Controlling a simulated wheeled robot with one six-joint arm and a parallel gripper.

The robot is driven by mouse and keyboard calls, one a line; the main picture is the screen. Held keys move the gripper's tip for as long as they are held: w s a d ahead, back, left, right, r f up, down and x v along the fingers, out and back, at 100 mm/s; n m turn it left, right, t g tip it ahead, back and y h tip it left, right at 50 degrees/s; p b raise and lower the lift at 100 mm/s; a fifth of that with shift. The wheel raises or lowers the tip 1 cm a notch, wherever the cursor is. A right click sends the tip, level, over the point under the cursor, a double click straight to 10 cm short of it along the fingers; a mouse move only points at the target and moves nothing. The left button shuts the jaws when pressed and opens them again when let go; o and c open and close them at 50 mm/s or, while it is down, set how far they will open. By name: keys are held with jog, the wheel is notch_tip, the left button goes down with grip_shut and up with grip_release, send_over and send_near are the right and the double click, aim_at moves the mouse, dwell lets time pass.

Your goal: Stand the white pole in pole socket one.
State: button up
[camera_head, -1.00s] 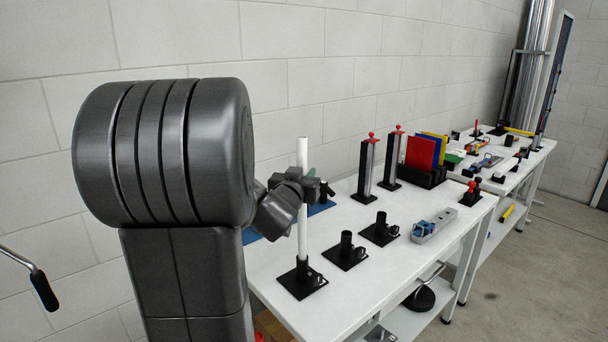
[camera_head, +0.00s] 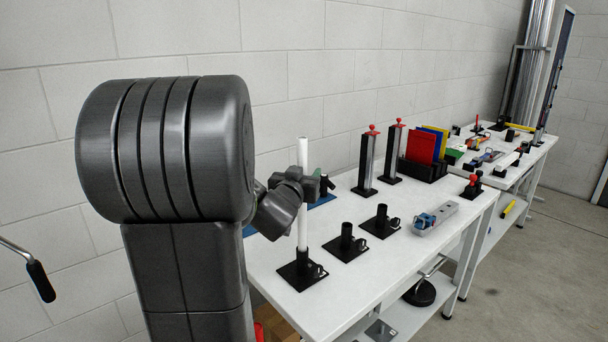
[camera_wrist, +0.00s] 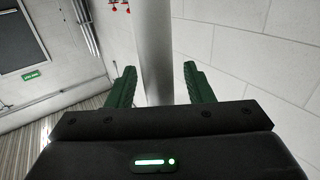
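The white pole (camera_head: 302,220) stands upright, its lower end in the black socket (camera_head: 302,268) nearest me on the white table. Two more black sockets with square bases, the middle one (camera_head: 346,243) and the far one (camera_head: 381,221), stand empty in a row beyond it. No number shows on any socket. My gripper (camera_head: 305,183) is at the upper part of the pole. In the wrist view the pole (camera_wrist: 155,50) passes between the two green fingers of my gripper (camera_wrist: 160,85), with a gap visible beside it. The fingers look open around it.
Beyond the sockets are a grey block with a blue part (camera_head: 435,217), two tall red-topped posts (camera_head: 366,165) and a rack of coloured plates (camera_head: 422,170). A blue mat (camera_head: 320,200) lies behind the pole. The wall runs along the table's back.

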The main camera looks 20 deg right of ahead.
jog(key=shift+s, duration=0.1)
jog(key=v, duration=1.3)
jog(key=shift+s+a, duration=0.25)
jog(key=x, duration=1.3)
jog(key=shift+w+d+r, duration=0.25)
jog(key=shift+w, duration=0.05)
jog(key=shift+f, duration=0.1)
